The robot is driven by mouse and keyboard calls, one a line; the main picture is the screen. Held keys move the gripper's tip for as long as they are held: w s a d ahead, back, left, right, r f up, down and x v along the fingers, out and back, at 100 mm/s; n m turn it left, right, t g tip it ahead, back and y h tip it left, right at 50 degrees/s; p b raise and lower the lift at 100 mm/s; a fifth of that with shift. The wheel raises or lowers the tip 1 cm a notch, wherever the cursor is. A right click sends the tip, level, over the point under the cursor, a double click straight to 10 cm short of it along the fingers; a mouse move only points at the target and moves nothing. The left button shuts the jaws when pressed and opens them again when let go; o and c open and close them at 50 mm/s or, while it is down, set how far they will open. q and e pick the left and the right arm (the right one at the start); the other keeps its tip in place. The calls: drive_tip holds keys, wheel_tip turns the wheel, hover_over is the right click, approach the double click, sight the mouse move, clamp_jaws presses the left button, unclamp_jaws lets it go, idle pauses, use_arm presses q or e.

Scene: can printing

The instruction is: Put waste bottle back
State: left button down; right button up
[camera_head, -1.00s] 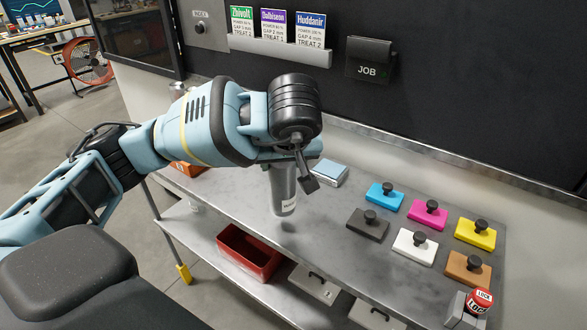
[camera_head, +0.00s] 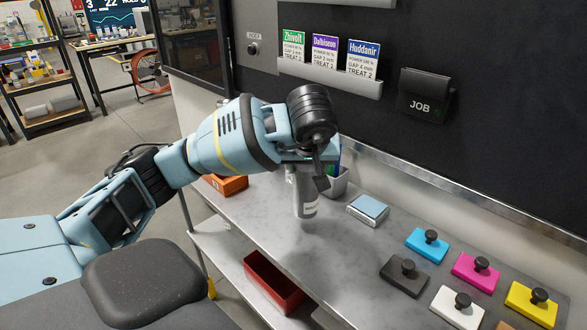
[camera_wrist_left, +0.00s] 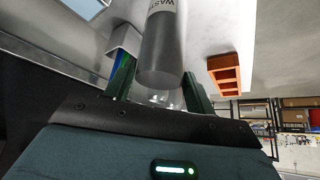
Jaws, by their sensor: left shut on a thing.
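The waste bottle (camera_head: 304,196) is a grey cylinder with a pale label near its lower end in the head view. My left gripper (camera_head: 312,165) holds it, largely hidden under my wrist. In the left wrist view, the bottle (camera_wrist_left: 161,50) is between the two dark green fingers of my left gripper (camera_wrist_left: 158,90), and part of the word "WASTE" shows. The bottle is over the grey metal table (camera_head: 268,212); whether its base touches the top is hard to tell. My right gripper is out of view.
A small grey bin (camera_head: 339,182) with coloured contents stands just behind the bottle, near the wall. A blue-topped block (camera_head: 368,209) lies to the right. An orange box (camera_head: 227,185) is to the left. Coloured stamp blocks (camera_head: 428,245) fill the right side. A red tray (camera_head: 272,283) sits on the lower shelf.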

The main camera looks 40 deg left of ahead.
use_arm(q)
drive_tip(key=w+a, duration=0.2)
drive_tip(key=a, duration=0.3)
drive_tip(key=shift+a+f, duration=0.15)
drive_tip(key=shift+a, duration=0.2)
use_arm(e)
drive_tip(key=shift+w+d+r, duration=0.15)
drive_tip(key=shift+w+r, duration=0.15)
use_arm(q)
drive_tip(key=f, duration=0.2)
drive_tip(key=a+f, duration=0.1)
drive_tip(key=shift+w+f+p, duration=0.25)
drive_tip(key=shift+f+p, duration=0.05)
drive_tip(key=shift+p, duration=0.05)
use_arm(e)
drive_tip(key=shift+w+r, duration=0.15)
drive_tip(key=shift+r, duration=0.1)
use_arm(q)
drive_tip(key=c, duration=0.5)
unclamp_jaws()
drive_tip(key=shift+f, duration=0.1)
